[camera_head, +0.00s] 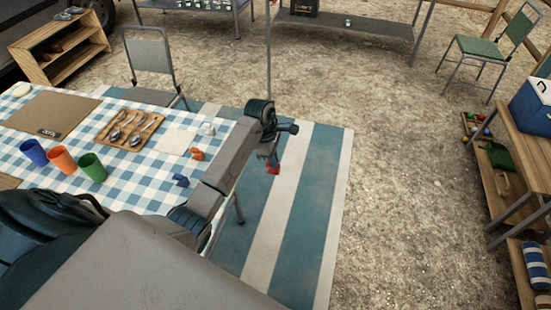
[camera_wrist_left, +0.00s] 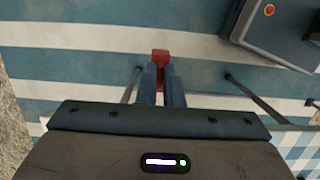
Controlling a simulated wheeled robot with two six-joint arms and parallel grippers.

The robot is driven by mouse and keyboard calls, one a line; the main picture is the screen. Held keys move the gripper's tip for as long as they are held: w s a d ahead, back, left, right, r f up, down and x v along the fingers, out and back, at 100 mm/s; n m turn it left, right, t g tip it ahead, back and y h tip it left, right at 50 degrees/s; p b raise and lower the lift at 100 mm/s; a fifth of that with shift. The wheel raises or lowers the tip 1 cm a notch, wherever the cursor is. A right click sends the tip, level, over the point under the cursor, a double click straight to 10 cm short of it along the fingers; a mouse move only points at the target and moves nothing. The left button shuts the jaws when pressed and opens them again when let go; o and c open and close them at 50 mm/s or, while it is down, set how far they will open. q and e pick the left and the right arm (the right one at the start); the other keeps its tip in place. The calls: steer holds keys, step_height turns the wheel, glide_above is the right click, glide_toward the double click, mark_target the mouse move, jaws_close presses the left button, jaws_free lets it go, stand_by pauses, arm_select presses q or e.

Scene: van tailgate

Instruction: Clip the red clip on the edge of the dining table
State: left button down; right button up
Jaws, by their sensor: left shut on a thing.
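The red clip (camera_wrist_left: 160,55) is between the fingertips of my left gripper (camera_wrist_left: 161,70) in the left wrist view. It also shows in the head view as a small red piece (camera_head: 273,169) below the wrist. My left gripper (camera_head: 271,160) is shut on the clip and holds it in the air beyond the right edge of the dining table, apart from it. The dining table (camera_head: 120,190) has a blue and white checked cloth. An orange clip (camera_head: 197,154) and a blue clip (camera_head: 181,180) are near its right edge. My right gripper is not in view.
Blue (camera_head: 33,152), orange (camera_head: 61,159) and green (camera_head: 92,167) cups and a cutlery tray (camera_head: 112,136) are on the table. A grey chair (camera_head: 150,60) stands behind it. The striped rug (camera_head: 308,190) to the right is clear. Wooden shelves (camera_head: 523,150) stand far right.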

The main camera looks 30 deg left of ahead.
arm_select(q)
steer(key=shift+a+f, duration=0.3)
steer(key=shift+a, duration=0.1)
steer(key=shift+s+a+f, duration=0.1)
steer(key=shift+a+f, duration=0.15)
steer(key=shift+a, duration=0.25)
steer(key=shift+s+a+f, duration=0.1)
steer(key=shift+a, duration=0.15)
steer(key=shift+s+a+f+b, duration=0.2)
steer(key=shift+a, duration=0.6)
steer(key=shift+s+a+f+b, duration=0.15)
steer(key=shift+a+f, duration=0.05)
steer(key=shift+a, duration=0.55)
steer(key=shift+s+a+f+b, duration=0.2)
steer(key=shift+a, duration=0.6)
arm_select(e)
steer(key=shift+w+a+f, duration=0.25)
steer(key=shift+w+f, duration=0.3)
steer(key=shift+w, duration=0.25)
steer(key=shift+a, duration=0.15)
arm_select(q)
steer(key=shift+a, duration=0.15)
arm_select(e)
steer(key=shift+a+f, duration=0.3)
arm_select(q)
steer(key=shift+s+a+b, duration=0.1)
steer(key=shift+a+b, duration=0.15)
steer(key=shift+b, duration=0.1)
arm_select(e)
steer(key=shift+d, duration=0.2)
